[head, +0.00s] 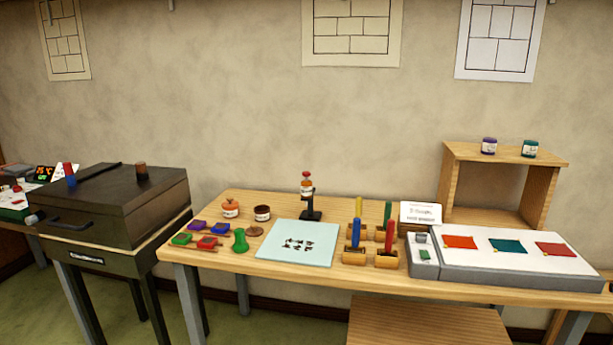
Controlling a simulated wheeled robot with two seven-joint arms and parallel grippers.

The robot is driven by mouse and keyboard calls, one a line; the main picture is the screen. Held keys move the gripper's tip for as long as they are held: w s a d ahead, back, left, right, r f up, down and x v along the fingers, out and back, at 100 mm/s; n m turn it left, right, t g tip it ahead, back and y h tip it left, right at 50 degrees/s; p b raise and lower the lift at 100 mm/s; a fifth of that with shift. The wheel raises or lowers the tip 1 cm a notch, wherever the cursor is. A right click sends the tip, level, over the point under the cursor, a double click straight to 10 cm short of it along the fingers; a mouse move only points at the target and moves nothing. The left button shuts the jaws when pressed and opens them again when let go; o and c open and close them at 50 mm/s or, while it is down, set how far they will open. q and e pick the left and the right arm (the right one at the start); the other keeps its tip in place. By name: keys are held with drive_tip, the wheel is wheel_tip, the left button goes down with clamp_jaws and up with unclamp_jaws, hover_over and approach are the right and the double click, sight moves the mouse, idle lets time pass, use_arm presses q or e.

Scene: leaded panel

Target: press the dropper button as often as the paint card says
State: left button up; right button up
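The dropper (306,186) appears to be the small orange bottle with a red top, held on a black stand (311,214) at the back middle of the table. The red top looks like its button. A white card (421,212) with a few lines of dark writing stands tilted to the right of the dropper; it may be the paint card, but its writing is too small to read surely. A pale blue sheet (275,254) with several dark marks lies in front of the dropper. Neither of my grippers is in view.
Upright colored sticks stand in wooden holders (354,258) right of the sheet. A grey-white tray (480,272) with colored pieces is at the right. Jars (262,213) and small colored blocks (208,243) are at the left. A dark lidded box (110,205) stands beside the table.

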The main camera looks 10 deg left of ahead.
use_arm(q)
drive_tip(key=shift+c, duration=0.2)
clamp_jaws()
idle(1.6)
